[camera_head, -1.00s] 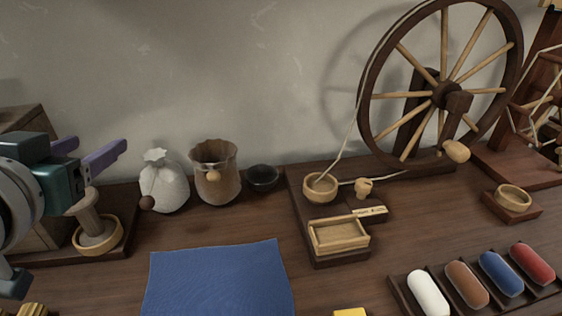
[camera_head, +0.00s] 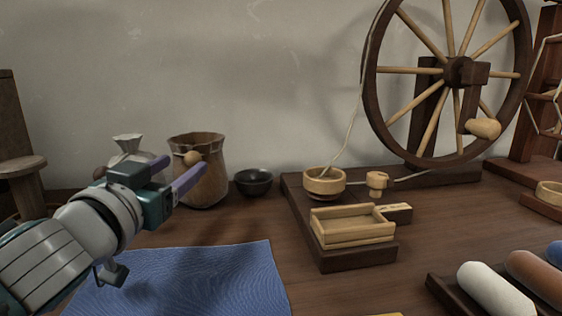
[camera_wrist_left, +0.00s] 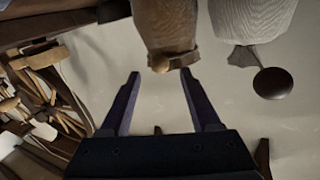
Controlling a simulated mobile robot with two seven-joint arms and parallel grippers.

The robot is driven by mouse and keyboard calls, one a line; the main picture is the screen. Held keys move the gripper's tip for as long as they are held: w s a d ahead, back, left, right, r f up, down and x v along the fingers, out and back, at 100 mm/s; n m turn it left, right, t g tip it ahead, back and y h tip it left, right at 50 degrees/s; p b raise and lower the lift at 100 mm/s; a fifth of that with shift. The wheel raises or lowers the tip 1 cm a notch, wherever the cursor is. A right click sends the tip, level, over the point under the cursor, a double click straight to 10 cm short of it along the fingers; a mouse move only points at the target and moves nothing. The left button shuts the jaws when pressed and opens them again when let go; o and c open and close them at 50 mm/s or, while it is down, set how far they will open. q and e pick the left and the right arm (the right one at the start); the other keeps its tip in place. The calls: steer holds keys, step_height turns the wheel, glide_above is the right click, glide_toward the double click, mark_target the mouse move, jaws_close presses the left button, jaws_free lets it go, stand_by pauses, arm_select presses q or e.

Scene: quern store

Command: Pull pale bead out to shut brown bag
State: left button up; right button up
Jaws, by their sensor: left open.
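The brown bag (camera_head: 206,187) stands upright against the back wall, its scalloped mouth open at the top. The pale bead (camera_head: 192,157) sits on its front, just below the rim. My left gripper (camera_head: 185,163) is open and empty, its purple fingers pointing at the bead. In the left wrist view, upside down, the bead (camera_wrist_left: 160,63) lies centred just beyond the gap between the fingertips (camera_wrist_left: 160,74), and the bag (camera_wrist_left: 165,25) is behind it. The fingers do not hold the bead. My right gripper is out of view.
A white bag (camera_head: 127,148) stands left of the brown bag, partly hidden by my gripper; its dark bead (camera_wrist_left: 273,83) shows in the wrist view. A dark bowl (camera_head: 253,182) stands close on the right. A blue cloth (camera_head: 210,280) lies in front.

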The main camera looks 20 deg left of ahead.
mark_target(189, 160)
arm_select(q)
steer(key=b+x, duration=0.1)
steer(key=x, duration=0.4)
steer(key=shift+w+a, duration=0.1)
steer(key=shift+w, duration=0.2)
steer(key=shift+c, duration=0.3)
jaws_close()
stand_by(0.8)
